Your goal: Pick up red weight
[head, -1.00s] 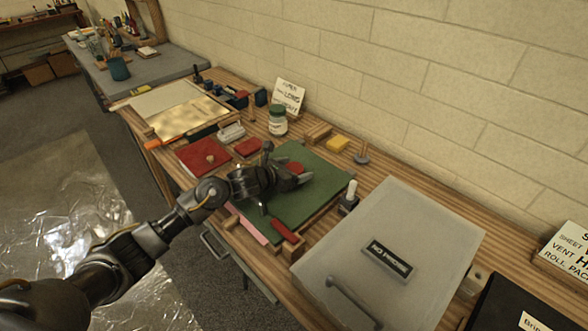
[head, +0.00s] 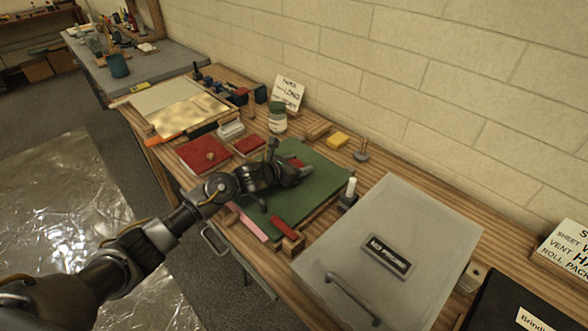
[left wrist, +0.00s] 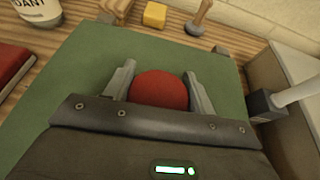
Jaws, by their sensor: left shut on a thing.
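The red weight (left wrist: 160,90) is a round red thing between the two fingers of my left gripper (left wrist: 160,88) in the left wrist view. In the head view it (head: 297,162) shows partly behind the gripper (head: 298,170). My left gripper is shut on it, with a finger at each side. They are over the green mat (head: 322,180). I cannot tell whether the weight touches the mat or is just above it. My right gripper is not in view.
A grey lidded box (head: 425,225) stands right of the mat. A red-handled tool (head: 284,228) lies at the mat's front edge. A jar (head: 277,118), a yellow block (head: 337,139) and a wooden-handled stamp (head: 362,151) stand behind. Red books (head: 203,152) lie left.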

